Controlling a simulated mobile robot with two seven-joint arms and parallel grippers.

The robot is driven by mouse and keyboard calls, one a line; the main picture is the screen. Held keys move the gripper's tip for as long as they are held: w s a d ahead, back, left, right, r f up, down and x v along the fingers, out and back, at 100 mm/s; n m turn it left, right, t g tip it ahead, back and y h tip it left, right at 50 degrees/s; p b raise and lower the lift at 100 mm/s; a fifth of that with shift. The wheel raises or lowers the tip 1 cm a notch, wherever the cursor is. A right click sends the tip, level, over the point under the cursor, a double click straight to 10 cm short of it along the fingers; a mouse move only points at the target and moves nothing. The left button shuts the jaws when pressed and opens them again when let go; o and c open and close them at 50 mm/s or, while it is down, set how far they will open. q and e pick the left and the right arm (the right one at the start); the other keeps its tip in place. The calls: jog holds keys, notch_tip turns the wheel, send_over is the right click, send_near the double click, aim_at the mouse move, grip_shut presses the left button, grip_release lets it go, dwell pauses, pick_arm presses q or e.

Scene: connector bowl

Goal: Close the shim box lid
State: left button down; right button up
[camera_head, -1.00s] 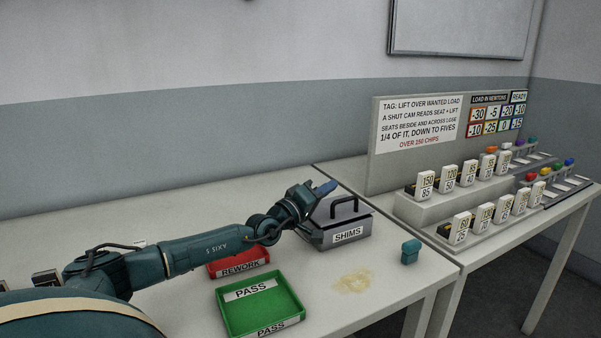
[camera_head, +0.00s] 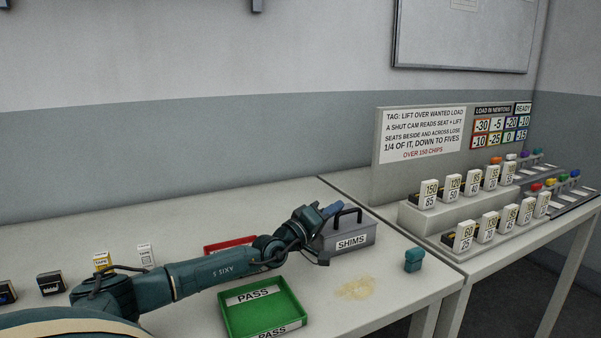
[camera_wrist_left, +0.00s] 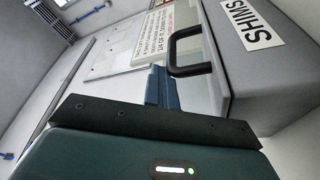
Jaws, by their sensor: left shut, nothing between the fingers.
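The shim box (camera_head: 362,240) is a grey box with a white SHIMS label, at the table's back right in the head view. Its black handle (camera_head: 347,212) stands up from the lid. The lid looks down on the box where I can see it; my arm hides the box's left side. My left gripper (camera_head: 332,210) is shut and empty, its blue fingers close to the handle's left. In the left wrist view the blue fingers (camera_wrist_left: 163,88) are beside the handle (camera_wrist_left: 172,48), above the box top (camera_wrist_left: 205,85). I cannot tell whether they touch it. My right gripper is out of view.
A green PASS tray (camera_head: 298,312) stands in front of the box, and a red tray (camera_head: 228,244) is partly behind my arm. A teal block (camera_head: 413,260) and a beige stain (camera_head: 356,287) lie right of the tray. Numbered blocks fill the right table's racks (camera_head: 420,216).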

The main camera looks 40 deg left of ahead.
pick_arm(q)
jog(key=shift+d+f, duration=0.2)
jog(key=shift+f, duration=0.2)
jog(key=r, duration=0.2)
jog(key=a+r, duration=0.1)
jog(key=r, duration=0.1)
jog(key=shift+w+r, duration=0.15)
jog(key=shift+r, duration=0.15)
jog(key=s+a+f, duration=0.3)
jog(key=s, duration=0.6)
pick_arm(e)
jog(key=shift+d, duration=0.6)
pick_arm(q)
jog(key=shift+a+r, duration=0.1)
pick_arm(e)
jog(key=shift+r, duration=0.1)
